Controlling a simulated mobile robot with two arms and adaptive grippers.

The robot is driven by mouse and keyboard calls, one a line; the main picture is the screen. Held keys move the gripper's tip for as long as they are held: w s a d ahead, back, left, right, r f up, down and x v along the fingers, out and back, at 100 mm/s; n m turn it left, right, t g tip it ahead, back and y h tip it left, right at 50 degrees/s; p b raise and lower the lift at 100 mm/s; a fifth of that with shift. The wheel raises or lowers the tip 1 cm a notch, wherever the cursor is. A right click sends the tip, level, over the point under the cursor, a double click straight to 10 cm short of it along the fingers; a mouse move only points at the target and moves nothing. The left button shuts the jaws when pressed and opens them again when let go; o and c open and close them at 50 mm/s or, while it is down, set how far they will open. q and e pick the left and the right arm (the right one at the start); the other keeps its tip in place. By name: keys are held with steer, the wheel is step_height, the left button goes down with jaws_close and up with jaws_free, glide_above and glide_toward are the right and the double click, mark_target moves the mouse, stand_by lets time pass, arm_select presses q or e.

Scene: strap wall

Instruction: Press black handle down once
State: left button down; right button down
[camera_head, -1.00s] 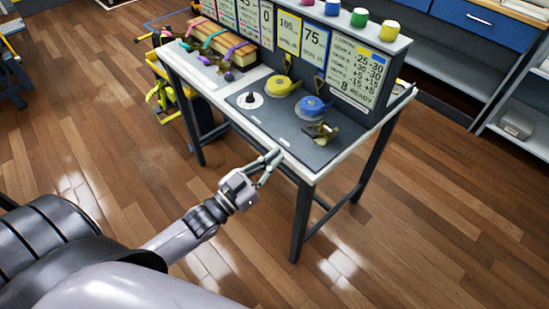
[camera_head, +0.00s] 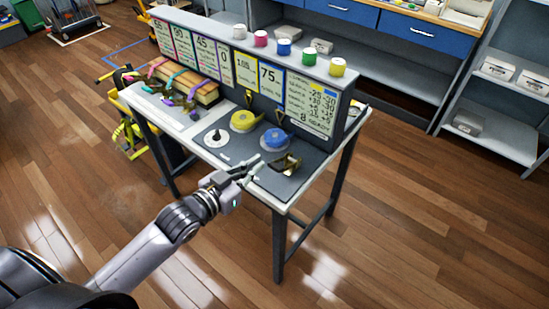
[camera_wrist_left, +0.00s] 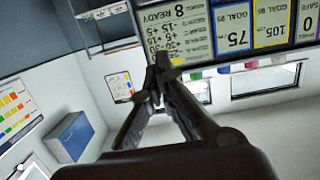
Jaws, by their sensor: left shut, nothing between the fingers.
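A small ratchet-like device (camera_head: 286,163) with dark and brass-coloured parts sits at the front right of the table's dark panel. I cannot make out clearly which part of it is the black handle. My left gripper (camera_head: 254,163) is shut and empty, just left of the device, at the table's front edge. The fingers seem apart from the device. In the left wrist view the closed fingertips (camera_wrist_left: 161,62) point toward the sign board (camera_wrist_left: 184,32); the device does not show there. My right gripper is not in view.
A yellow strap roll (camera_head: 244,121), a blue strap roll (camera_head: 275,139) and a white dial (camera_head: 216,138) sit on the panel. Behind them stands a sign board (camera_head: 245,72) with coloured spools on top. Straps cross a wooden block (camera_head: 196,88) at left. Floor in front is clear.

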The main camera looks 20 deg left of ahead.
arm_select(q)
steer(key=p, duration=0.3)
glide_above(275, 169)
steer(key=w, duration=0.2)
steer(key=shift+d+f, duration=0.3)
steer(key=shift+f, duration=0.5)
steer(key=shift+s+a+f+p, duration=0.15)
steer(key=shift+s+f, duration=0.15)
steer(key=shift+f, duration=0.35)
steer(key=shift+s+a+f+p, duration=0.15)
steer(key=shift+s+f, duration=0.1)
steer(key=shift+f, duration=0.35)
steer(key=shift+s+a+f, duration=0.1)
steer(key=shift+s+f, duration=0.35)
steer(key=shift+f, duration=0.2)
